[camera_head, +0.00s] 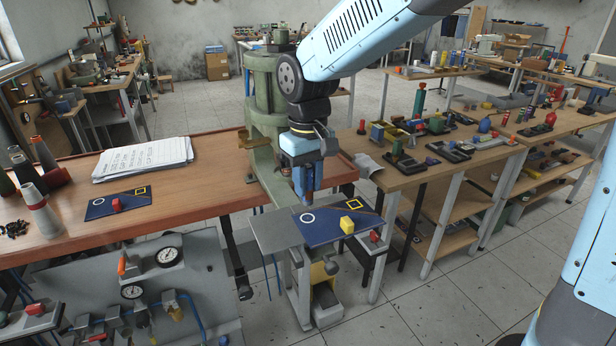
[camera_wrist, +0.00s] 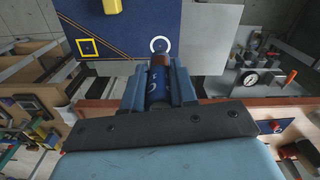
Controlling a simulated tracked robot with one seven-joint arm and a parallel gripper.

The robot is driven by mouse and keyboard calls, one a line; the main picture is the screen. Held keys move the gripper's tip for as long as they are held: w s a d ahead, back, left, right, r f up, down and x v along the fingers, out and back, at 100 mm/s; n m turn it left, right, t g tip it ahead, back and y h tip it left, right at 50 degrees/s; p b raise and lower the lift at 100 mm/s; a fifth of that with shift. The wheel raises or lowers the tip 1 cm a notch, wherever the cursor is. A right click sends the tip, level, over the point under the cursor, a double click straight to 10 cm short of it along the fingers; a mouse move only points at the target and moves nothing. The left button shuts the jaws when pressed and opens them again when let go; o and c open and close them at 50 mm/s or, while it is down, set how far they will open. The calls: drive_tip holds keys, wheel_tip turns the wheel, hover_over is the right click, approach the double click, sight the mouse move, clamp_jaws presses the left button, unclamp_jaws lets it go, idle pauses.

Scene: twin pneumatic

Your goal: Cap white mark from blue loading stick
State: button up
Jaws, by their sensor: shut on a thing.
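My gripper (camera_head: 308,186) is shut on a dark blue cylindrical stick (camera_wrist: 158,84) with pale lettering and a reddish far end. The stick points down above a dark blue panel (camera_head: 330,234) on the grey plate of the green press. A white ring mark (camera_head: 307,217) is on that panel, just below the gripper; the wrist view shows the ring (camera_wrist: 160,45) just beyond the stick's end. The gap between stick and panel is hard to judge. A yellow block (camera_head: 347,225) and a yellow square outline (camera_head: 353,204) are right of the ring in the head view.
The green press column (camera_head: 262,95) stands close behind my gripper. A second blue panel (camera_head: 130,203) with a red block (camera_head: 117,204) lies on the left bench beside papers (camera_head: 145,157). A red button box (camera_head: 374,240) sits right of the plate. Benches with parts stand further right.

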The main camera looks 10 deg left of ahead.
sight(308, 204)
drive_tip(key=shift+f, duration=1.75)
drive_tip(key=shift+s+f, duration=0.1)
drive_tip(key=shift+f, duration=0.3)
idle(1.0)
drive_tip(key=shift+r, duration=0.1)
drive_tip(key=shift+r, duration=2.95)
